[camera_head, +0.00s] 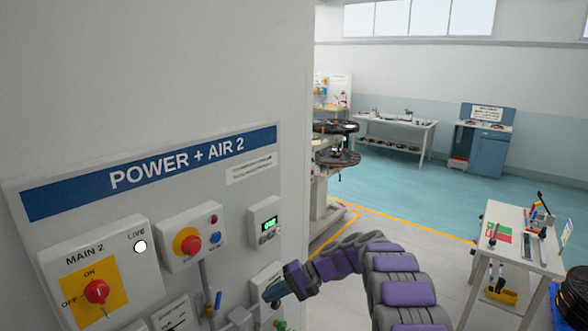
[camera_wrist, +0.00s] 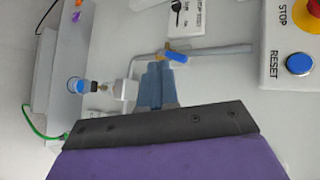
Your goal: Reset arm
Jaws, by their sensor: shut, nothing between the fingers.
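My arm, purple and grey, reaches in from the bottom of the head view toward the POWER + AIR 2 panel (camera_head: 110,225). My gripper (camera_head: 274,302) is shut and empty, in front of the lower right part of the panel. In the wrist view my gripper (camera_wrist: 157,70) shows as blue-grey fingers pressed together, pointing at the pipework by a blue-handled valve (camera_wrist: 174,56). I cannot tell whether the fingertips touch it. A blue RESET button (camera_wrist: 299,64) is at the right of the wrist view, apart from the fingers.
The panel carries a red MAIN 2 knob (camera_head: 96,291), a red stop button (camera_head: 190,243) and a green display (camera_head: 269,224). A white table (camera_head: 517,240) with tools stands at right. Benches and a blue cabinet (camera_head: 487,153) stand at the back. The teal floor between is clear.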

